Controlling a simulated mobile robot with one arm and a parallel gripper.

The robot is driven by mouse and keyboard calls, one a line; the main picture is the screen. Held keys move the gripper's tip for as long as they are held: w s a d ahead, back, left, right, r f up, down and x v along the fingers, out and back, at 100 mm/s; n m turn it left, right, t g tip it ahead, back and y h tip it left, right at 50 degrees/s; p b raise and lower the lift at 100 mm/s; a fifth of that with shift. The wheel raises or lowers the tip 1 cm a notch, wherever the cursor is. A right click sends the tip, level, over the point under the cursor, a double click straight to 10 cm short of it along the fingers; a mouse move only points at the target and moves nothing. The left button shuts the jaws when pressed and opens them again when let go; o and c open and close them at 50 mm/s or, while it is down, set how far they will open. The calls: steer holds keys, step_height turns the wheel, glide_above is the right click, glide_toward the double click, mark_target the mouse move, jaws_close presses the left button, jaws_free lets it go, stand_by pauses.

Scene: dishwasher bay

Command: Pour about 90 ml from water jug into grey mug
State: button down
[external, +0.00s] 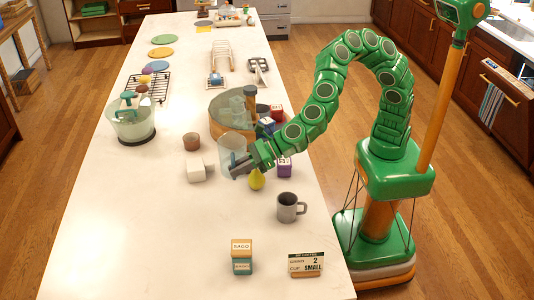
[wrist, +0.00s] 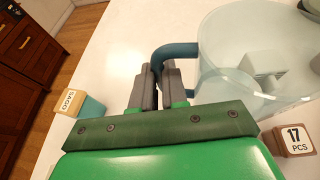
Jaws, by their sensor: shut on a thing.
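The clear water jug (external: 232,150) is near the middle of the counter in the external view, looking roughly upright. Its see-through wall (wrist: 225,45) and blue-grey handle (wrist: 172,50) show in the wrist view. My gripper (external: 240,168) is shut on the handle, with both grey fingers (wrist: 157,82) on either side of it. I cannot make out the water level or whether the base touches the counter. The grey mug (external: 287,207) stands upright nearer the camera and right of the jug, apart from it, handle to the right. Its inside is not clear.
A yellow-green pear (external: 256,182) and a purple block (external: 284,168) stand between jug and mug. A white block (external: 196,170) is left of the jug, a large tub (external: 218,126) behind. The left front counter is clear.

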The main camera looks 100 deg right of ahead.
steer(key=shift+s+d+r, duration=0.1)
steer(key=shift+s+r, duration=0.05)
steer(key=shift+s, duration=0.05)
